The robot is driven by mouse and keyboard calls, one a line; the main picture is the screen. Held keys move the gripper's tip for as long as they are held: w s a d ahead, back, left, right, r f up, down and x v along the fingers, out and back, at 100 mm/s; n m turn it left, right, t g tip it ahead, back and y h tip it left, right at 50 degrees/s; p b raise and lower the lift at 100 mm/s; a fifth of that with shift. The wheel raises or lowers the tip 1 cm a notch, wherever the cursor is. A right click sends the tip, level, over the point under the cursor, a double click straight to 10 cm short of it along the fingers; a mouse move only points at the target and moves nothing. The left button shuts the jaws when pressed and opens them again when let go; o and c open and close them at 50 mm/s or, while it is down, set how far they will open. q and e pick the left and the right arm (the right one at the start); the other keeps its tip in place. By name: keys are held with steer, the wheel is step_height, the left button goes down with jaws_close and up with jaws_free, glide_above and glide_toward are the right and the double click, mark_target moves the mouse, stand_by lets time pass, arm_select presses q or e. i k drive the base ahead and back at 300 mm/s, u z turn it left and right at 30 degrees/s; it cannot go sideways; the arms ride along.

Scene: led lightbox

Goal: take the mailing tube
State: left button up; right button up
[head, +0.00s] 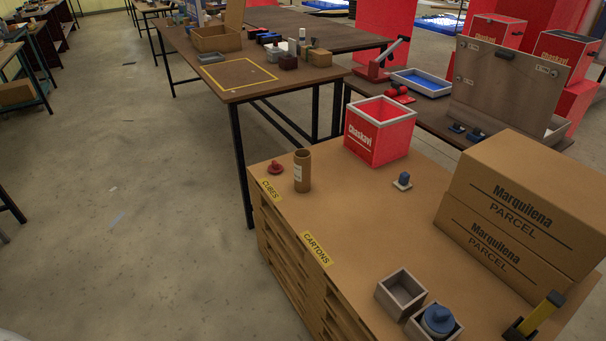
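The mailing tube (302,171) is a brown cardboard cylinder with a pale label on its side. It stands upright near the far left corner of the wooden cabinet top (350,215) in the head view. Its top end looks open. A small red lid-like piece with a knob (275,168) lies just to its left, apart from it. Neither of my grippers shows in the head view.
A red box with a white rim (380,132) stands right of the tube. A small blue-topped piece (403,180), stacked parcels (515,210) and small grey trays (401,293) occupy the right and front. The cabinet's middle is clear. A table (240,82) stands behind.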

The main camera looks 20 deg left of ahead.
mark_target(302, 171)
steer(key=u, duration=2.05)
steer(key=i, duration=2.35)
steer(key=z, duration=1.55)
